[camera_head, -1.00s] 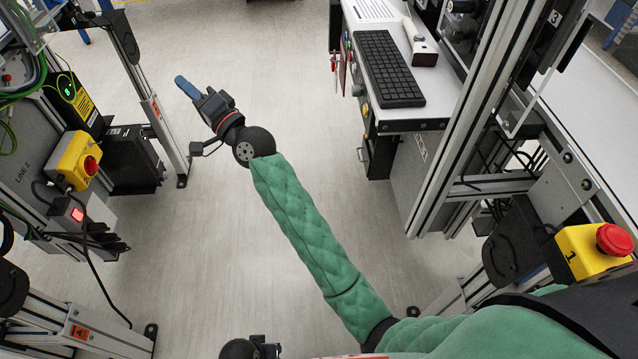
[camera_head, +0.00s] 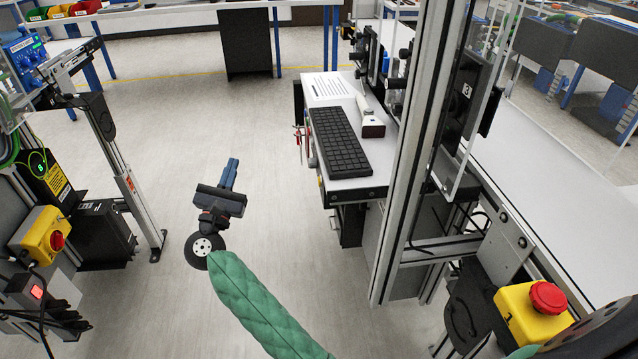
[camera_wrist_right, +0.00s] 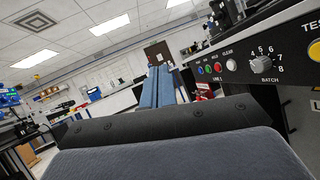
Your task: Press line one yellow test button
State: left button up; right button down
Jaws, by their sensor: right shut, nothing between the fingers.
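A yellow button (camera_wrist_right: 315,50) is cut off at the right edge of the right wrist view, under a label starting "TEST". It sits on a dark control panel (camera_wrist_right: 240,72) with a batch knob (camera_wrist_right: 261,62) and several small coloured buttons. My right gripper (camera_head: 230,172) is over open floor in the head view, left of the workbench and apart from it. Its blue fingers are together and empty, and also show in the right wrist view (camera_wrist_right: 160,88), left of the panel. The panel's face is mostly hidden in the head view. My left gripper is not in view.
The workbench (camera_head: 347,184) carries a keyboard (camera_head: 338,142) and a scanner-like device (camera_head: 372,124). A metal upright (camera_head: 412,170) stands to its right. Red emergency stops sit at lower right (camera_head: 548,297) and far left (camera_head: 57,240). Floor between is clear.

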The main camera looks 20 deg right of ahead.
aim_at(319, 182)
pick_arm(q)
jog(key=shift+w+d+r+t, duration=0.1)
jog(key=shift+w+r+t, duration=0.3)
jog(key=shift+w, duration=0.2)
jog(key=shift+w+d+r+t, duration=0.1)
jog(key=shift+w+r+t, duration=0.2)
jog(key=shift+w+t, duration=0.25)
pick_arm(e)
jog(key=s+d+f+m+g+h, duration=0.4)
jog(key=m+g, duration=0.5)
jog(key=m, duration=0.5)
jog(key=shift+s+d+f, duration=0.4)
jog(key=shift+d, duration=0.75)
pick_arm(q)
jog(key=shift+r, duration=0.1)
